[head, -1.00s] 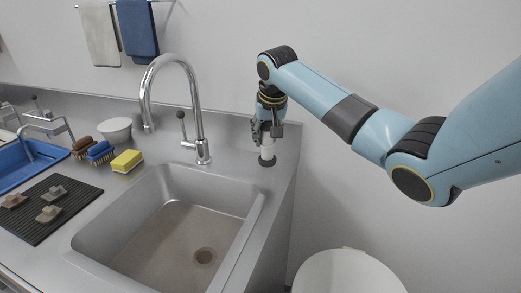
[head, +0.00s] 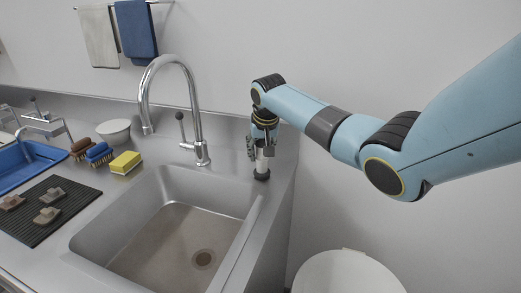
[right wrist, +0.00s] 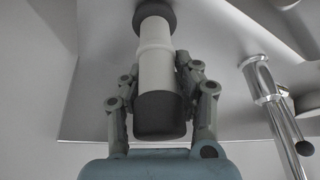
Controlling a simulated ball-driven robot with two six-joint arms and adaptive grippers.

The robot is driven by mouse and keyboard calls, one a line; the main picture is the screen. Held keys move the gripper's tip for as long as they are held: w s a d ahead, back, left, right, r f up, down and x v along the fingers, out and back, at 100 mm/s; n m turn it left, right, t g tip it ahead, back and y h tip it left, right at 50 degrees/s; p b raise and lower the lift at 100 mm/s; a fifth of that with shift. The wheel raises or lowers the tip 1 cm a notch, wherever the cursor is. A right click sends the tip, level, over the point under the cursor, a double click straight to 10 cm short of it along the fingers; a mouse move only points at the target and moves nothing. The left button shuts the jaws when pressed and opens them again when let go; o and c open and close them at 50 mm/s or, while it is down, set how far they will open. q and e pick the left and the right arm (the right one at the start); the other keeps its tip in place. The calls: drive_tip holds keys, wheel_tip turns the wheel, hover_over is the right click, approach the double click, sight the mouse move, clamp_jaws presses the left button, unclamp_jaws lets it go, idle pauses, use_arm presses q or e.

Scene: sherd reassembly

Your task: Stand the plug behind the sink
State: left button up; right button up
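The plug (head: 262,161), a pale cylinder with a dark, wider foot, is upright at the back right corner of the sink (head: 176,235), to the right of the tap. My right gripper (head: 262,148) points down over it, with a finger on each side. In the right wrist view the plug (right wrist: 156,62) lies between the fingers (right wrist: 160,75), its dark near end inside the grip and its dark foot at the top. The fingertips appear to close on the pale body. I cannot tell whether the foot touches the counter. My left gripper is out of view.
The tall chrome tap (head: 196,120) stands behind the sink, left of my right gripper. A yellow sponge (head: 125,162), brushes (head: 99,153) and a white bowl (head: 114,130) are farther left. A black mat (head: 32,222) holds small pieces. The wall is close behind.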

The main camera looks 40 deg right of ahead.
drive_tip(key=o, duration=0.3)
drive_tip(key=shift+r, duration=0.1)
drive_tip(key=p+v, duration=0.1)
drive_tip(key=v, duration=1.1)
